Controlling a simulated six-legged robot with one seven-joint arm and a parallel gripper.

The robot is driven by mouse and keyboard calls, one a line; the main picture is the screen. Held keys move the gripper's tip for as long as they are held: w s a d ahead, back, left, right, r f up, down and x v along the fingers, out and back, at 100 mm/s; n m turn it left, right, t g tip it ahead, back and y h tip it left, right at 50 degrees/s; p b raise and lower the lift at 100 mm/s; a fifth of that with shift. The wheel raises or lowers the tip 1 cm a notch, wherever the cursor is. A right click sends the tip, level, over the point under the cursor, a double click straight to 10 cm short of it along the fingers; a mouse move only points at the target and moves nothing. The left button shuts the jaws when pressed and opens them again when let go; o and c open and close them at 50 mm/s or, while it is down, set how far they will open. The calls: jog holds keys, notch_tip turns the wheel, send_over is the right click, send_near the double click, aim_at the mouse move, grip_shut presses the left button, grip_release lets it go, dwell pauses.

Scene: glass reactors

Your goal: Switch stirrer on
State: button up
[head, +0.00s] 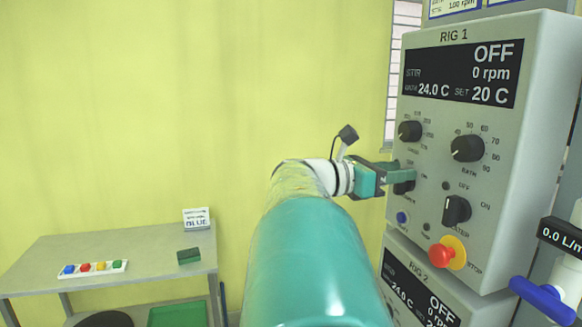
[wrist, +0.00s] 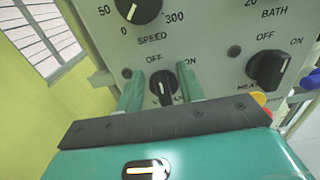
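The RIG 1 control box (head: 425,225) has a display (head: 462,72) reading OFF, STIR 0 rpm. In the wrist view, a black rotary switch (wrist: 162,88) marked OFF and ON sits below the SPEED dial (wrist: 139,8). My gripper (wrist: 161,92) has one finger on each side of this switch, with a narrow gap showing at the left. The fingers are apart; firm contact is not visible. In the head view my gripper (head: 402,178) is at the panel and mostly covers the switch.
A second OFF/ON switch (head: 456,210), the heater's, is to the right, with a red stop button (head: 447,253) on a yellow base below it. The BATH dial (head: 467,148) is above. RIG 2 (head: 420,290) is underneath. A table (head: 120,250) stands left.

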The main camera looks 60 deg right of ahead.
grip_shut()
jog(key=shift+f, duration=0.15)
